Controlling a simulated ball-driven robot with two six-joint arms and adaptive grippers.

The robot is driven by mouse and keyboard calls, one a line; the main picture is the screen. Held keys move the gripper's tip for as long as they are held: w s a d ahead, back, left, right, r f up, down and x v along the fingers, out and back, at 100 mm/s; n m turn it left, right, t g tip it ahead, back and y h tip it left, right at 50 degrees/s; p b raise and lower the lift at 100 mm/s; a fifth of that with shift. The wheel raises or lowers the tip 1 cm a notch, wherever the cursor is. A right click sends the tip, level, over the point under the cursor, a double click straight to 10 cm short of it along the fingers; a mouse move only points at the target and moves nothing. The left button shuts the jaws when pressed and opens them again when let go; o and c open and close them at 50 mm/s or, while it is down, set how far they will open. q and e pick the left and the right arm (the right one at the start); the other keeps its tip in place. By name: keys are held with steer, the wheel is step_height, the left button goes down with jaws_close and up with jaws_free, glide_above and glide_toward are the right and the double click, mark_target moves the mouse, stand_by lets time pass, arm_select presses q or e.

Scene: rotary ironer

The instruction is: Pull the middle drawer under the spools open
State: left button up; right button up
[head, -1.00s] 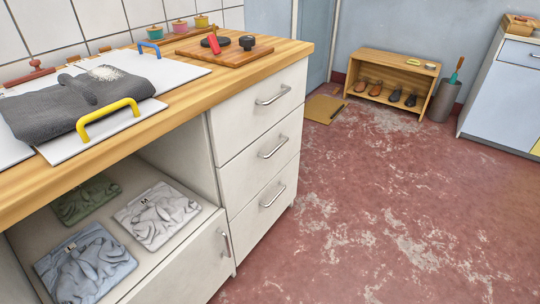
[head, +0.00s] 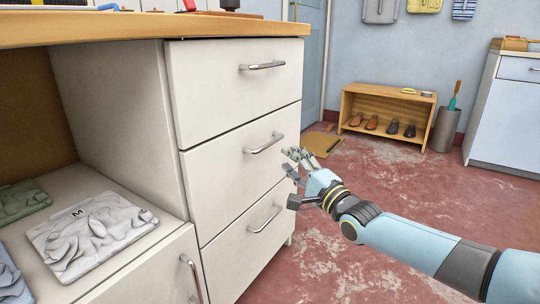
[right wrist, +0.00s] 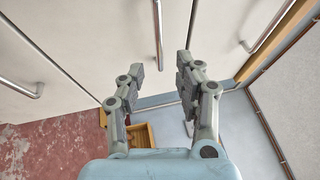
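The middle drawer (head: 222,178) is a white front in a stack of three under the wooden worktop and looks shut. Its silver bar handle (head: 264,144) runs across its upper part. My right gripper (head: 290,172) is open and empty, just to the right of this handle and apart from it. In the right wrist view the open fingers (right wrist: 161,68) point at the drawer fronts, with a handle bar (right wrist: 158,35) lying ahead between them. My left gripper is in neither view. No spools are clearly seen now.
The top drawer (head: 235,88) and bottom drawer (head: 243,240) have similar handles, above and below. An open shelf (head: 105,182) with folded clothes is at the left. A shoe rack (head: 388,97) stands at the back. The red floor before the drawers is mostly clear.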

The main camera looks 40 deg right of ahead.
mark_target(271, 144)
arm_select(q)
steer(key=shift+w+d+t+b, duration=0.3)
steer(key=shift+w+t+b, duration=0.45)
steer(key=shift+b, duration=0.2)
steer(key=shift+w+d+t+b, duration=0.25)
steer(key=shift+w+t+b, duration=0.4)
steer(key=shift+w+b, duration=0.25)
arm_select(e)
steer(key=shift+w+r, duration=0.25)
steer(key=shift+w, duration=1.3)
steer(key=shift+w+r, duration=0.3)
steer(key=shift+w, duration=1.25)
steer(key=shift+w+r, duration=0.25)
steer(key=shift+w, duration=1.3)
steer(key=shift+c, duration=0.4)
jaws_close()
steer(key=shift+f, duration=0.1)
